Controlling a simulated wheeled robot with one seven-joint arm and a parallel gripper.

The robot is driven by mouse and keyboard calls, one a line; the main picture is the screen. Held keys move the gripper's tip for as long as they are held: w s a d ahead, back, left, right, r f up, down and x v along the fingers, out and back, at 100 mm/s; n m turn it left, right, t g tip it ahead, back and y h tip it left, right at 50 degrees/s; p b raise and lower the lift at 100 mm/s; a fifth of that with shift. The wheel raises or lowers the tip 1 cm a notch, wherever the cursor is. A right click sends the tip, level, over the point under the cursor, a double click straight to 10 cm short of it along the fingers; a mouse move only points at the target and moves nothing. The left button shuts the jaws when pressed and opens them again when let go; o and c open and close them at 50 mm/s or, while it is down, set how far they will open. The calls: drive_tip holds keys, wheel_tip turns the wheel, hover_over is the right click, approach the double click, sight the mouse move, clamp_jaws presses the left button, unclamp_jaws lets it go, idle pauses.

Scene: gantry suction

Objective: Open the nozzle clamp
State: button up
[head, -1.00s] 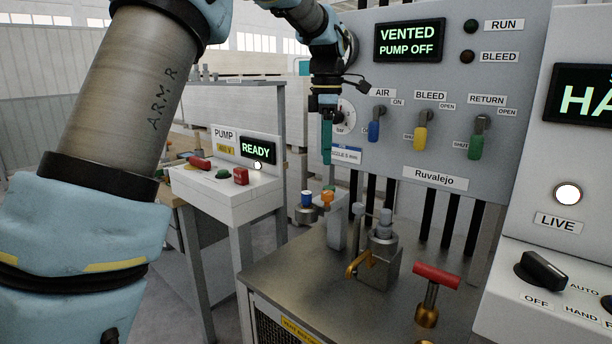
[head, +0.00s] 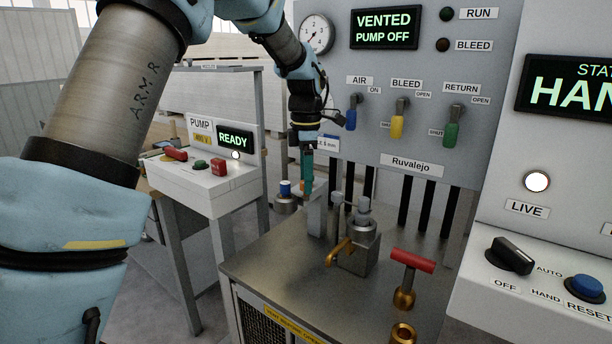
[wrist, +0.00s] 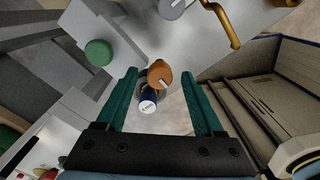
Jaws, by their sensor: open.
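A small grey block (head: 360,240) on the steel table carries a brass lever (head: 340,250) and round grey knobs; I take this to be the nozzle clamp, but cannot be sure. The brass lever also shows at the top of the wrist view (wrist: 228,28). My gripper (head: 307,192) points down, left of and above the block, apart from the lever. In the wrist view its green fingers (wrist: 158,80) are spread. An orange-topped piece (wrist: 160,73) and a blue-capped piece (wrist: 148,104) show below and between them; contact cannot be told.
A red T-handle (head: 411,261) stands on the table, right of the block. A grey upright post (head: 316,215) stands close under my gripper. Blue, yellow and green valve levers (head: 398,126) line the panel behind. The pump box (head: 205,180) is at left. The table's front left is clear.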

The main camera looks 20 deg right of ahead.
drive_tip(key=shift+c, duration=0.3)
clamp_jaws()
idle(0.3)
